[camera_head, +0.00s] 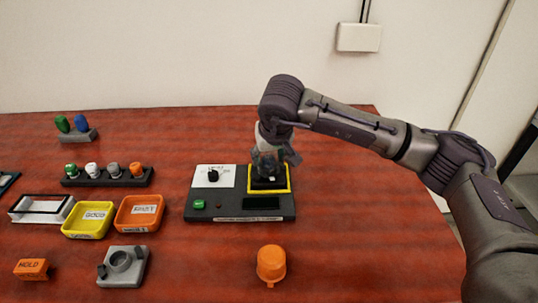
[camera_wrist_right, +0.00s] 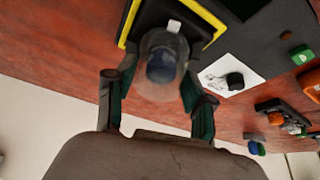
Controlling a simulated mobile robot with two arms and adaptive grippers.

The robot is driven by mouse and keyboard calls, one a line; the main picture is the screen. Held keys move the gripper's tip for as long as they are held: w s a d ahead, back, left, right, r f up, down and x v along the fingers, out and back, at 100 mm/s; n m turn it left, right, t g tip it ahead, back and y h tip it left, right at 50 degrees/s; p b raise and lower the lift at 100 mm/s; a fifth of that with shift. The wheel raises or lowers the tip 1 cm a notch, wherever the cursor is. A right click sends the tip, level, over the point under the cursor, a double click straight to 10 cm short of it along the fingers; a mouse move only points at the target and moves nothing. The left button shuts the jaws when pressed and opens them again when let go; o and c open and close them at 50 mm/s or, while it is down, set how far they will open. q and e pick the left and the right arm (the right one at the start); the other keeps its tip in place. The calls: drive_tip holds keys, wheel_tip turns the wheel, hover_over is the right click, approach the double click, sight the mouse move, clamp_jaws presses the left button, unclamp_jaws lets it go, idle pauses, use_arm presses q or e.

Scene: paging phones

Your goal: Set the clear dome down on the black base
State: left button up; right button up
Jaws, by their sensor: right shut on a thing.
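The clear dome (camera_wrist_right: 163,80) is between the two fingers of my right gripper (camera_wrist_right: 155,90), which is shut on it. A dark blue shape shows through the dome. In the head view the dome (camera_head: 264,166) is partly hidden by my right gripper (camera_head: 273,154). The black base (camera_head: 268,184) with a yellow border is right below the dome, on the right part of the dark panel. The base also shows in the wrist view (camera_wrist_right: 200,28). I cannot tell whether the dome touches the base. My left gripper is not in view.
The dark panel (camera_head: 240,213) also carries a white plate with a black knob (camera_head: 213,175) and a green button (camera_head: 198,205). An orange cap (camera_head: 271,262) stands in front. Yellow (camera_head: 88,219) and orange (camera_head: 139,213) trays and a grey fixture (camera_head: 123,267) lie left.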

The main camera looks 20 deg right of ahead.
drive_tip(key=shift+f+b, duration=0.2)
drive_tip(key=shift+b, duration=0.15)
idle(0.3)
drive_tip(key=o, duration=1.2)
drive_tip(key=shift+o, duration=0.5)
drive_tip(key=shift+o, duration=1.2)
drive_tip(key=shift+r, duration=0.15)
drive_tip(key=shift+r+p, duration=1.65)
drive_tip(key=shift+r, duration=1.5)
